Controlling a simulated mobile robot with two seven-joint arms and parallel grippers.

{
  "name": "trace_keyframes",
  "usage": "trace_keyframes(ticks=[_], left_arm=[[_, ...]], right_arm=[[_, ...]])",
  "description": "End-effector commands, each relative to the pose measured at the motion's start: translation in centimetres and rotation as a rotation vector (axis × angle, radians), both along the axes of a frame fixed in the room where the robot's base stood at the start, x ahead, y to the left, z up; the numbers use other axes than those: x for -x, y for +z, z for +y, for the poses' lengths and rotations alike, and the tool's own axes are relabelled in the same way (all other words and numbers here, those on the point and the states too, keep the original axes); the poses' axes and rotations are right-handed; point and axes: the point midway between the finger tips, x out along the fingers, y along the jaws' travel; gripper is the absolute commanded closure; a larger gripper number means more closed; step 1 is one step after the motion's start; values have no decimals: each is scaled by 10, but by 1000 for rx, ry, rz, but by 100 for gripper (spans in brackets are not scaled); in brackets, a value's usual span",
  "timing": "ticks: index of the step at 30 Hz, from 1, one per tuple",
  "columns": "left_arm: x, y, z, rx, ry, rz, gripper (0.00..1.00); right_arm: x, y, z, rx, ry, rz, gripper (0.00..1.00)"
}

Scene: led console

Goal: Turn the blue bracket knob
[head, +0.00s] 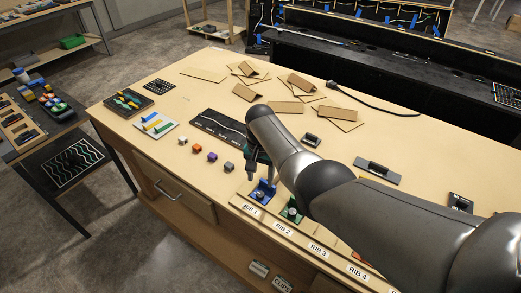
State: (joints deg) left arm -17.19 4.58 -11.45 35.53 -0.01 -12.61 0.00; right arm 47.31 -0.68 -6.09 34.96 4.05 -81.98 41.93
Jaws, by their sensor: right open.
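The blue bracket (262,191) stands at the table's front edge, behind the label RIB 1, with a light grey knob on it. My right gripper (251,174) points down just behind and left of the blue bracket. Its fingers are dark and small in the head view, and it appears empty. I cannot tell whether a finger touches the bracket or knob. A green bracket (292,210) with a light knob stands to the right, behind RIB 2. My right arm hides the table beyond it. My left gripper is not in view.
Small cubes, including a grey cube (229,167), stand left of the gripper. A black panel (219,128) lies behind them. Folded cardboard pieces (249,92) and a black cable (375,101) lie farther back.

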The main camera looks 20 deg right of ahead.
Motion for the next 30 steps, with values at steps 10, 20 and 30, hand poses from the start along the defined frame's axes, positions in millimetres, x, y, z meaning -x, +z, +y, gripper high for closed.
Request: trace_keyframes(ticks=[10, 20, 30], left_arm=[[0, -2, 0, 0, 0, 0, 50], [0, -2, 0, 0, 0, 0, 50], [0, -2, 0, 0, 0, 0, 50]], right_arm=[[0, 39, -1, 0, -1, -2, 38], [0, 85, -1, 0, -1, -2, 38], [1, 93, 0, 1, 0, 1, 38]])
